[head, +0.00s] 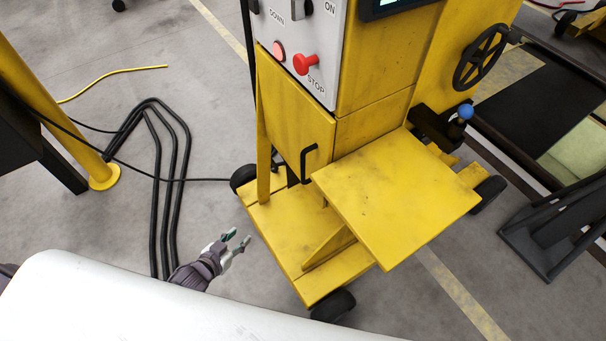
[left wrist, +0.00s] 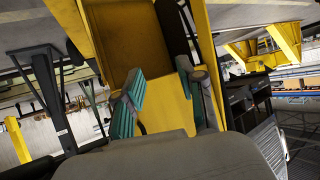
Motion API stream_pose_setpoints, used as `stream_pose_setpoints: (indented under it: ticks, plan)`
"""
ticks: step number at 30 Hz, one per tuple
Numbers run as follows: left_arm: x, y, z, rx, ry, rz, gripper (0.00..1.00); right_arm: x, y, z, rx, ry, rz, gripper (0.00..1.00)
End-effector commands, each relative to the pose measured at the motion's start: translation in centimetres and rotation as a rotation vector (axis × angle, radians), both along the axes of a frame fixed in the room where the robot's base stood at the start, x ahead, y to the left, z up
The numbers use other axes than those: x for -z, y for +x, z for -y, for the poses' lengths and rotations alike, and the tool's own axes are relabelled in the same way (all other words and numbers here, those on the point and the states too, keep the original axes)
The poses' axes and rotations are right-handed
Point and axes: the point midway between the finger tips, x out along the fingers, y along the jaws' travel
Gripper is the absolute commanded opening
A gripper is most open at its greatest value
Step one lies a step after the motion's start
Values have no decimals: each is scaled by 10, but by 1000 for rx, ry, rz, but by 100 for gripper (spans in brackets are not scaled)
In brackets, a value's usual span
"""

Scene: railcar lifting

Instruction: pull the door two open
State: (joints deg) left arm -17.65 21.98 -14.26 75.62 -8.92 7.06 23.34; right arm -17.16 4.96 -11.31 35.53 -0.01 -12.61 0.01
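A yellow cabinet door (head: 292,113) with a black bar handle (head: 314,162) is on the front of the yellow machine (head: 385,70), below the grey control panel. Which door is door two I cannot tell, as no label shows. My left gripper (head: 237,239) is low, left of the machine's yellow base and apart from the handle. Its fingers are spread and empty. The left wrist view also shows the open gripper (left wrist: 160,68), with yellow machine surfaces beyond its teal fingertips. My right gripper is not in view.
A flat yellow plate (head: 395,195) juts out right of the handle, above the wheeled yellow base (head: 285,235). Black cables (head: 165,185) lie on the floor at left, near a yellow post (head: 60,110). A black-framed structure (head: 550,120) stands at right.

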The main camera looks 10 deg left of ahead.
Motion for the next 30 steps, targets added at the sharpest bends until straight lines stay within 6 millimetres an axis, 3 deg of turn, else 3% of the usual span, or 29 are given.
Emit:
stream_pose_setpoints:
  ticks: [1,3,6,9,12,20,30]
  plan:
    - [-20,20,8,47,-32,95,39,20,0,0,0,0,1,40]
    - [-61,38,25,115,-88,209,39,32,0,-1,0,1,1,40]
    - [-111,48,49,210,-161,332,39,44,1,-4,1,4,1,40]
    - [-147,48,67,282,-215,408,39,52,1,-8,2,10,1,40]
    - [-168,46,78,325,-245,448,39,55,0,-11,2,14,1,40]
    - [-178,65,94,339,-257,465,39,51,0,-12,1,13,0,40]
    - [-177,125,133,337,-257,463,39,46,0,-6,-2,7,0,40]
